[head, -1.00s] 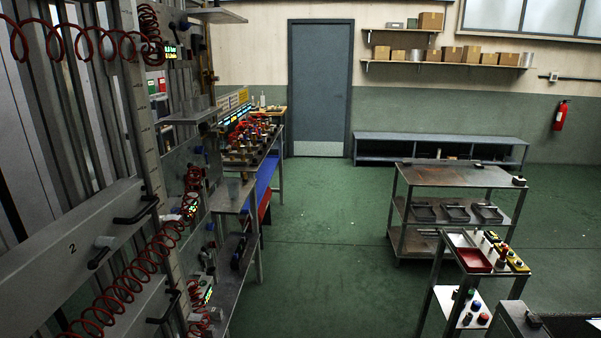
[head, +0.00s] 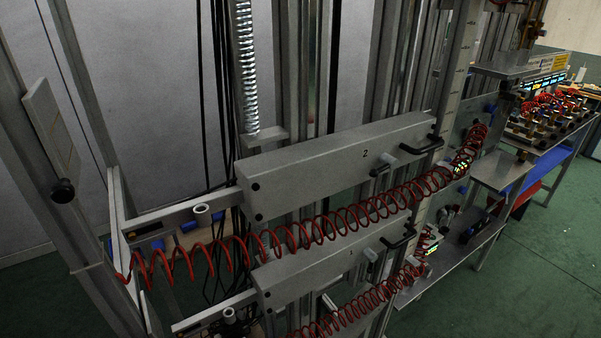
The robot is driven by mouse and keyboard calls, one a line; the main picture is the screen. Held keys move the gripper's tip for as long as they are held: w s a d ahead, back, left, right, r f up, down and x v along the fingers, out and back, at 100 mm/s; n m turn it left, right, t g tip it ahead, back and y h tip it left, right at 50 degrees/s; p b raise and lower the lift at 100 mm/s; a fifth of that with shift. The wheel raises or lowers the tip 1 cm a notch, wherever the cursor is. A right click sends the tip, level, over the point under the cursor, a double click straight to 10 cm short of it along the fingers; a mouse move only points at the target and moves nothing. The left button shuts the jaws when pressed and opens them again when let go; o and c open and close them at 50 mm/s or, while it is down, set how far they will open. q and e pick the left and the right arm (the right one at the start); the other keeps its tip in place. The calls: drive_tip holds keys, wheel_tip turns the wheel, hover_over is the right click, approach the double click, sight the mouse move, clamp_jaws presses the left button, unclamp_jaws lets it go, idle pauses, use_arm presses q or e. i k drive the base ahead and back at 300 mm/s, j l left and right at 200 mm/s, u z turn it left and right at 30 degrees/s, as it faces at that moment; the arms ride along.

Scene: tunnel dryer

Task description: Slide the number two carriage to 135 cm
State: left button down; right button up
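The number two carriage (head: 330,165) is a long grey box marked "2", mounted across the vertical rails in the middle of the head view. Neither of my grippers shows in the head view.
Red coiled hoses (head: 330,228) stretch along the front of both carriages. A metal spring (head: 247,65) hangs above the upper carriage's left end. A workbench (head: 560,125) with small fittings stands at the right. Green floor (head: 540,250) is free at the lower right.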

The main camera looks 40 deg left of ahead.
sight(273, 184)
drive_tip(key=u, duration=1.3)
